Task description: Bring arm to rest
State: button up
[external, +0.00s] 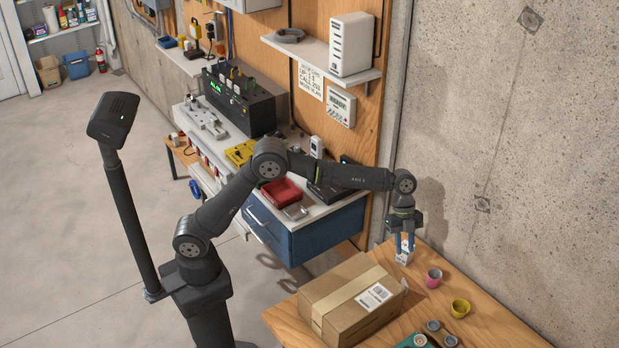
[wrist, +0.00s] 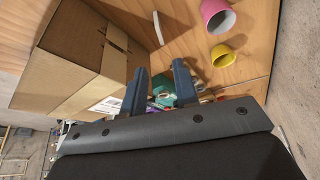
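My arm reaches over the wooden table, with my gripper (external: 405,245) low above its back left end, beside the wall. In the wrist view my gripper (wrist: 160,82) has its two blue-grey fingers apart with nothing clearly held between them. A small white object (external: 403,257) shows at or just below the fingertips in the external view; whether they touch it cannot be told.
A taped cardboard box (external: 338,306) stands left of the gripper. A pink cup (external: 433,278) and a yellow cup (external: 460,307) stand to its right. A teal item (external: 411,341) lies at the table's front. A blue drawer bench (external: 325,232) and concrete wall (external: 500,150) are close.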

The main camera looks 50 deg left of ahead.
aim_at(405, 282)
jog(key=x, duration=1.1)
jog(key=shift+f, duration=0.2)
jog(key=shift+d+f, duration=0.15)
jog(key=shift+d, duration=0.1)
jog(key=shift+r, duration=2.15)
jog(key=shift+a, duration=0.1)
